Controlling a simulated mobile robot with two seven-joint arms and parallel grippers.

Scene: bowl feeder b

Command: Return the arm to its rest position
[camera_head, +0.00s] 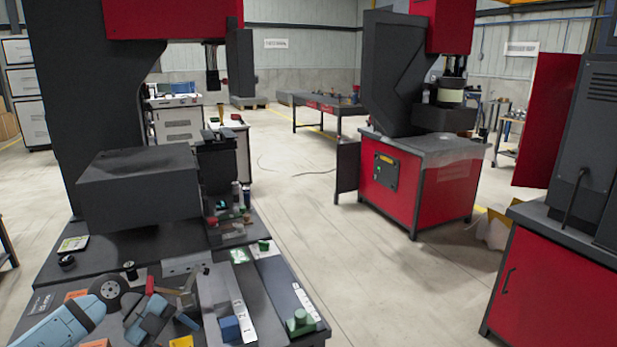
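My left arm (55,328), light blue and white, reaches in at the bottom left corner, low over the near end of the dark workbench (60,267). A blue-grey part with dark pieces (150,318) beside it seems to be my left gripper. It is among the clutter on the bench, and I cannot make out its fingertips or whether it holds anything. My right arm and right gripper are not in view.
A black and red machine stands behind. A red cabinet (388,190) stands across the open floor (340,250).

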